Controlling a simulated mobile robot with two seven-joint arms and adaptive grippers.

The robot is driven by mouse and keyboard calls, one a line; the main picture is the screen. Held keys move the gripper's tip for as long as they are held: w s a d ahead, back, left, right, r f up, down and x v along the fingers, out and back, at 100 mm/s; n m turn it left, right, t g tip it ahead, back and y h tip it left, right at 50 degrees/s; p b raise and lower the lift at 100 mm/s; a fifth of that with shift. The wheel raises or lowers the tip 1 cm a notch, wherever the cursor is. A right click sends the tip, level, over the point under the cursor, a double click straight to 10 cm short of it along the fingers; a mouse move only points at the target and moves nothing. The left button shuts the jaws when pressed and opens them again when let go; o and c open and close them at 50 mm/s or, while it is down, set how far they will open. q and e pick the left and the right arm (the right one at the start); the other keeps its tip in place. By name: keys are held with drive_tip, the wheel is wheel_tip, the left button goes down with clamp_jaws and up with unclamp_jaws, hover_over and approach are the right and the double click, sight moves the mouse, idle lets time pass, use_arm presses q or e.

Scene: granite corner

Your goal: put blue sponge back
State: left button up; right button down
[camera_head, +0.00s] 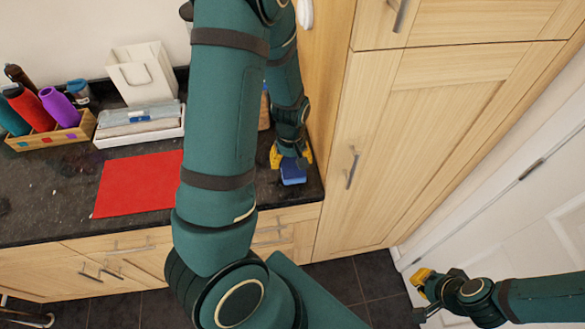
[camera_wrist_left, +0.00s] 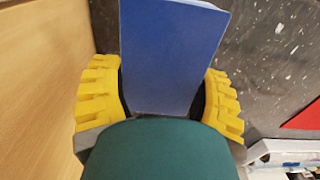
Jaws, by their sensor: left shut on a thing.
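The blue sponge (camera_head: 292,172) is at the right end of the dark counter, beside the tall wooden cabinet. My left gripper (camera_head: 291,158) is shut on it, with yellow fingers on either side. In the left wrist view the sponge (camera_wrist_left: 170,55) fills the space between the two yellow fingers (camera_wrist_left: 165,98). I cannot tell whether the sponge touches the counter. My right gripper (camera_head: 425,282) is at the lower right, over the floor near the white door; its opening cannot be made out.
A red mat (camera_head: 138,184) lies on the counter (camera_head: 50,205). Behind it stand a white tray (camera_head: 140,137), a white container (camera_head: 141,75) and a wooden box (camera_head: 50,137) of bottles. The tall cabinet (camera_head: 400,150) closes off the counter's right side. My left arm hides part of the counter.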

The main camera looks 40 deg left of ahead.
sight(291, 169)
use_arm(q)
wheel_tip(291, 169, down, 4)
drive_tip(key=shift+r, duration=0.2)
drive_tip(key=shift+w+f, duration=0.15)
drive_tip(key=shift+f, duration=0.15)
drive_tip(key=shift+f+b, duration=0.15)
drive_tip(key=shift+b, duration=0.25)
drive_tip(key=o, duration=1.1)
